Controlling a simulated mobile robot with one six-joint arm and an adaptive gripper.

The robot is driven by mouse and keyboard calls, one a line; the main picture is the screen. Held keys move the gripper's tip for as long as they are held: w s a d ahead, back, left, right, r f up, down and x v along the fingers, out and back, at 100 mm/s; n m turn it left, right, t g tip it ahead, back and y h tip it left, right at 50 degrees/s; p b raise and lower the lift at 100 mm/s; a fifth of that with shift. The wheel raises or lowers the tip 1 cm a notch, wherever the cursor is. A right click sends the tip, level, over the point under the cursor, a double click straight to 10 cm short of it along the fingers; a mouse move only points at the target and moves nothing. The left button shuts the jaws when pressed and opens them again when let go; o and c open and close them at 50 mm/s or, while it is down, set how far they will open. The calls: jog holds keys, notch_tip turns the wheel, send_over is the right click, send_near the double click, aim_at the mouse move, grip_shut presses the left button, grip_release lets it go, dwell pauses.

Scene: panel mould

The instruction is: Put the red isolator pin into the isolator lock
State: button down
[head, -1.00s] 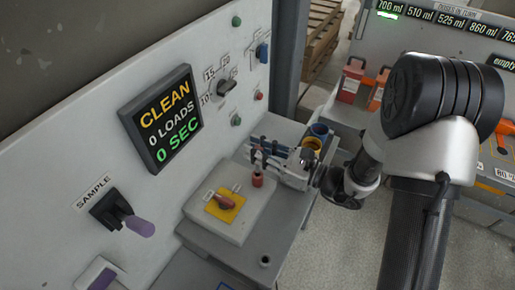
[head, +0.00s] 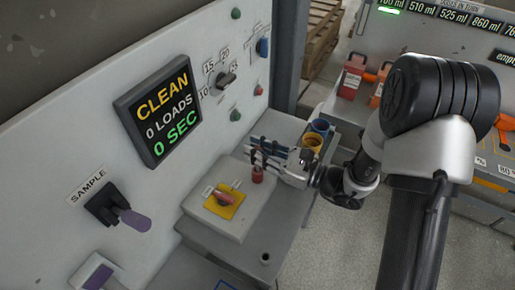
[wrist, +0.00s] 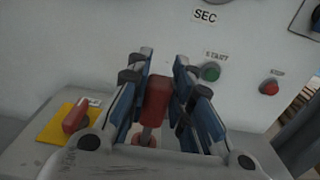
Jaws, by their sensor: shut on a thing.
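The red isolator pin (wrist: 157,96) is upright between the blue-padded fingers of my gripper (wrist: 160,82) in the wrist view. My gripper is shut on its red handle. The pin's grey metal shaft points down at a reddish round collar (wrist: 140,140), which looks like the isolator lock. In the head view my gripper (head: 262,153) is above the right end of a pale box, right over the short red collar (head: 257,176). The fingers partly hide the pin there. I cannot tell whether the shaft tip is inside the collar.
A red rotary handle on a yellow plate (head: 235,210) is on the same box, left of the collar. The panel wall rises behind, with a green start button (wrist: 211,72) and a red stop button (wrist: 270,88).

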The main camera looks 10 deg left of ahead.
jog(key=shift+f+b, duration=1.3)
jog(key=shift+f, duration=0.45)
jog(key=c, duration=1.3)
grip_release()
jog(key=shift+c, duration=0.2)
jog(key=v, duration=1.2)
